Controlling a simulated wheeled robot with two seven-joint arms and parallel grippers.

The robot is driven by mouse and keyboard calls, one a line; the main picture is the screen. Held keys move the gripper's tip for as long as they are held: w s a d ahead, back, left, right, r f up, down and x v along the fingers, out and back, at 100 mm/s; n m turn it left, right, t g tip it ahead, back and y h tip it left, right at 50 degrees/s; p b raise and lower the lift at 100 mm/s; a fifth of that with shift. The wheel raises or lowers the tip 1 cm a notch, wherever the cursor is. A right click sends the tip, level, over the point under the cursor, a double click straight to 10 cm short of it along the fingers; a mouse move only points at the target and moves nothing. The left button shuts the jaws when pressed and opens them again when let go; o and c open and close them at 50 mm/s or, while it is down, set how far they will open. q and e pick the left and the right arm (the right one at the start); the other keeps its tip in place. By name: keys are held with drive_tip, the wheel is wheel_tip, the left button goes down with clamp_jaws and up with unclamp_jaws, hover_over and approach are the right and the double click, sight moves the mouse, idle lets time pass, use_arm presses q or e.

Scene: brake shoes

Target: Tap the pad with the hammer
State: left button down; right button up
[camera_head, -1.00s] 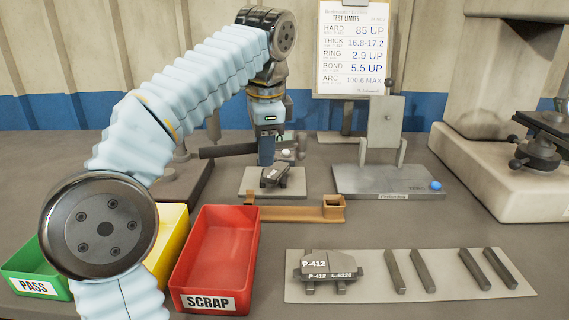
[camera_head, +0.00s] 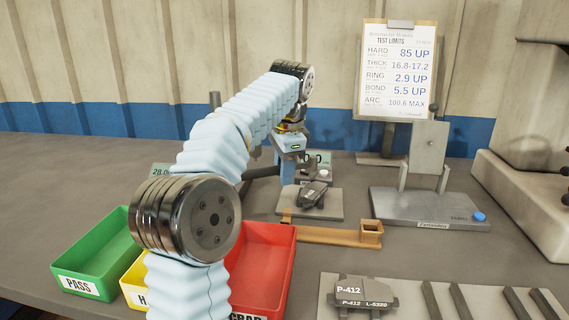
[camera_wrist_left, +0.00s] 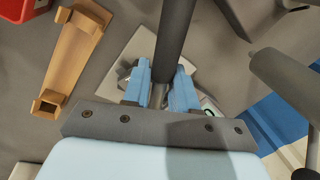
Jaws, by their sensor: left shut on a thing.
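A dark brake pad (camera_head: 312,195) lies on a light grey plate (camera_head: 325,212) near the middle of the head view. My left gripper (camera_head: 288,183) is just left of this pad, above the plate, with its fingers pointing down. It is shut on the dark hammer handle (camera_head: 262,172), which sticks out to the left in the head view. In the left wrist view, the handle (camera_wrist_left: 176,35) runs up from between the blue fingers (camera_wrist_left: 161,95). I cannot make out the hammer's head. The plate (camera_wrist_left: 118,50) shows partly behind the fingers there. My right gripper is out of view.
An orange-brown holder (camera_head: 325,235) with a square socket lies in front of the plate. Green (camera_head: 92,250), yellow (camera_head: 132,285) and red (camera_head: 262,285) bins stand at the front left. A grey fixture (camera_head: 425,205) stands right. A labelled pad (camera_head: 362,291) lies front right.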

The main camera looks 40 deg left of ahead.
use_arm(q)
wheel_tip(320, 180, down, 3)
drive_tip(key=shift+b, duration=1.05)
wheel_tip(320, 180, up, 2)
drive_tip(key=shift+r+p, duration=0.15)
drive_tip(key=shift+p, duration=1.05)
wheel_tip(320, 180, up, 4)
drive_tip(key=shift+f, duration=0.2)
drive_tip(key=shift+r, duration=0.1)
